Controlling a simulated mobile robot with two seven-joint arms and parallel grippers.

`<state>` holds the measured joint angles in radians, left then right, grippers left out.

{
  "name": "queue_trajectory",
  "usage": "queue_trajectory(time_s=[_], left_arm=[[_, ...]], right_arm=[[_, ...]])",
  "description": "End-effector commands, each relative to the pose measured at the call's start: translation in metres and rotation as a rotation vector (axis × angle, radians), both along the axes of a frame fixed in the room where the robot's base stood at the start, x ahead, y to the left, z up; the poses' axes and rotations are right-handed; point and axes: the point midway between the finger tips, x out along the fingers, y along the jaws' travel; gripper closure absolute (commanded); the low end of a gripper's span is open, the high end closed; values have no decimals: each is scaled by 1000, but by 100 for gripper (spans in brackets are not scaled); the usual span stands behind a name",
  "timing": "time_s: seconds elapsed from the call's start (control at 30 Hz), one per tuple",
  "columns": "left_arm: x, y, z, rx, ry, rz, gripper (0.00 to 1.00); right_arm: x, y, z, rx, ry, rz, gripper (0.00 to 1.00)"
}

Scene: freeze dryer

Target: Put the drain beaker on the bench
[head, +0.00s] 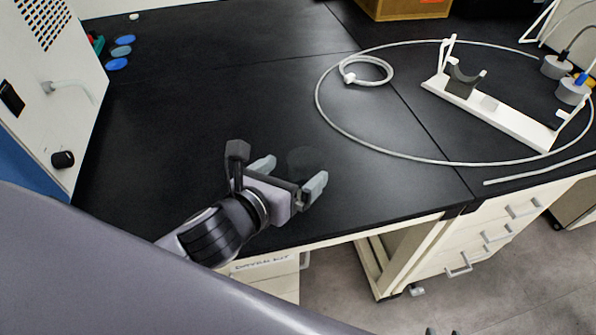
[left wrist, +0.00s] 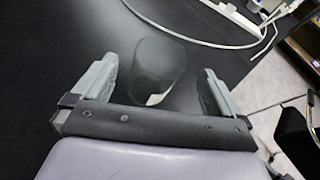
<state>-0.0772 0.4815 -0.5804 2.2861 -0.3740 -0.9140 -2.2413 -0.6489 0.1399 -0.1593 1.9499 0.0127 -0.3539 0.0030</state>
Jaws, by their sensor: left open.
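The drain beaker (head: 305,163) is a dark, see-through cup near the front edge of the black bench (head: 225,115). In the left wrist view the beaker (left wrist: 158,68) stands between the two fingers with a gap on each side. My left gripper (head: 291,178) is open around the beaker; it also shows in the left wrist view (left wrist: 160,88). The beaker seems to rest on the bench top, though its base is partly hidden by the gripper.
A white hose (head: 322,108) loops over the bench to the right, with a white stand (head: 500,112) inside the loop. A white machine (head: 60,75) stands at the left, with blue discs (head: 122,51) beside it. The bench behind the beaker is clear.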

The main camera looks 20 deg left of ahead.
Motion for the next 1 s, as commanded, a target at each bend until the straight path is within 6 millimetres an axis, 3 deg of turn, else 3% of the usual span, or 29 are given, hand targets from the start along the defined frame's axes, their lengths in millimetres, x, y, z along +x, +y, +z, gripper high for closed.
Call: queue_trajectory(time_s=[0.2, 0.53, 0.8, 1.0], left_arm=[[2, -2, -4, 139, -22, -57, 0], [27, -8, -13, 142, -22, -59, 0], [58, -16, -24, 141, -22, -58, 0], [66, -18, -27, 142, -23, -60, 0]], right_arm=[[0, 0, 1, 0, 0, 0, 57], [0, 0, -1, -1, 0, 1, 57], [0, 0, -3, -1, 0, 1, 57], [0, 0, -4, -1, 1, 1, 57]])
